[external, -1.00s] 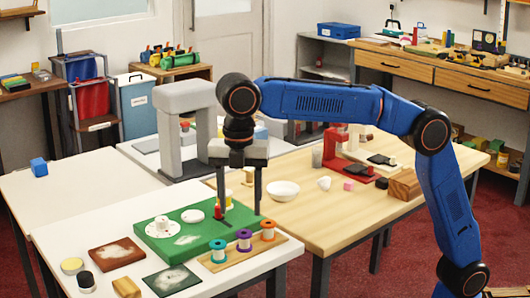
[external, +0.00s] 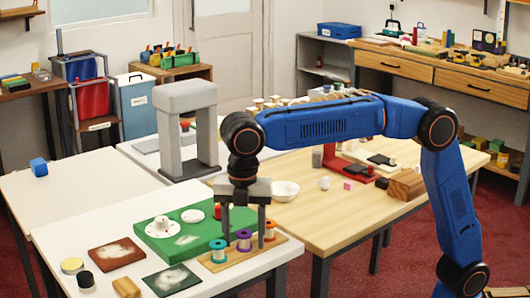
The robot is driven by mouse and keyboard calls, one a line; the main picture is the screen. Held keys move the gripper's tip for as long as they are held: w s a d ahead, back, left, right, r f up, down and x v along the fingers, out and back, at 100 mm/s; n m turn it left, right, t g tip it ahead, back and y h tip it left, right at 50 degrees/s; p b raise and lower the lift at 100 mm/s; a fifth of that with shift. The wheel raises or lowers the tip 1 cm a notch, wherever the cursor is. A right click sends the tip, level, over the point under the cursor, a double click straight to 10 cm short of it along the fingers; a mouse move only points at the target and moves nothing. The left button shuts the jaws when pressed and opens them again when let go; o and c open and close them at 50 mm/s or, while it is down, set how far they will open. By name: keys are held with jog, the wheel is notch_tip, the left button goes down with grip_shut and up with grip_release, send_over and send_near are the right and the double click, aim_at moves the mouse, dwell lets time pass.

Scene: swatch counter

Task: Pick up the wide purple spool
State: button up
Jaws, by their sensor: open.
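A purple spool (external: 244,236) stands upright on a wooden strip (external: 239,258) at the front of the white table, between a teal spool (external: 218,250) and an orange-red spool (external: 270,231). My gripper (external: 243,241) points straight down with its fingers apart. In this view one finger shows left of the purple spool and one right of it, the right one partly overlapping the orange-red spool. I cannot tell whether either finger touches a spool.
A green board (external: 174,239) with white round pieces lies just left of the strip. A grey arch stand (external: 188,135) rises behind. A white bowl (external: 284,191) sits on the wooden table.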

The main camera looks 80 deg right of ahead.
jog(key=c, duration=1.1)
